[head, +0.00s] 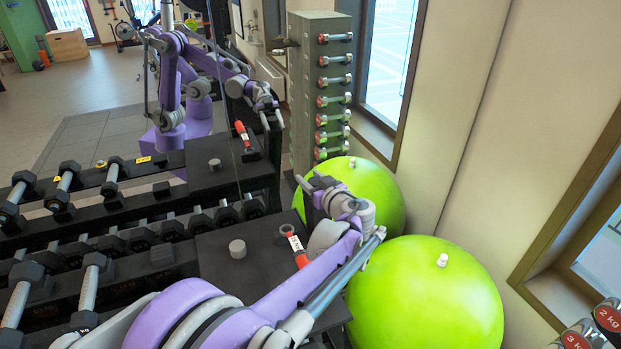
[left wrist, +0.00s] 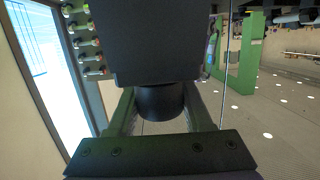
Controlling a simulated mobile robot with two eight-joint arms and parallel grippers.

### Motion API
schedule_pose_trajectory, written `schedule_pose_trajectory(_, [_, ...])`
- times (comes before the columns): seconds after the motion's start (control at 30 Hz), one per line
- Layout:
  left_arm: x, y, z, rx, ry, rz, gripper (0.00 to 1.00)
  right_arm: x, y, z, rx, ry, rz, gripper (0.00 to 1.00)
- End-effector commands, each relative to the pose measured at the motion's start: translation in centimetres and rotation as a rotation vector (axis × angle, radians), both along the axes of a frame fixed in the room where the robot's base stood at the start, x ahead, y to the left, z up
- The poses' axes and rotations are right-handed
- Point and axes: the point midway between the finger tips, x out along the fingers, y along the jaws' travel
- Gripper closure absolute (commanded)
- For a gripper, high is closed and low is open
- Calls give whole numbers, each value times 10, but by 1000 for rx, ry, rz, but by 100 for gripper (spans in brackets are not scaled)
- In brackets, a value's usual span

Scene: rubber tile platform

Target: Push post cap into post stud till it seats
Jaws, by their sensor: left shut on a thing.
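My left gripper (head: 316,186) is at the far right end of the rack in the head view, over a dark upright post (head: 313,210). In the left wrist view the gripper (left wrist: 160,108) is shut on a black, round post cap (left wrist: 160,102), one finger on each side. The dark block-like post (left wrist: 155,42) lies directly beyond the cap and fills the upper middle of that view. Cap and post overlap in the picture; I cannot tell whether a gap is left between them. The stud is hidden. My right gripper is not in view.
A dark platform top (head: 215,262) carries a grey cylinder (head: 237,249) and an orange-and-white tool (head: 295,248). Dumbbells (head: 90,285) fill the racks at left. Two green balls (head: 425,300) sit right of my arm. A mirror behind appears to reflect my arm.

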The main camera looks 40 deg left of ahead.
Motion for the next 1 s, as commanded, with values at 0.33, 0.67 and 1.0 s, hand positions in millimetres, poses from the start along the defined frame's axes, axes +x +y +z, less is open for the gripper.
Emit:
schedule_pose_trajectory(0.33, [0,0,0,0,0,0,15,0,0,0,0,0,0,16])
schedule_pose_trajectory(0.67, [-6,-16,3,-1,0,-3,15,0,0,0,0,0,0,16])
schedule_pose_trajectory(1.0, [-33,-76,16,-1,1,-4,15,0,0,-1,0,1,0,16])
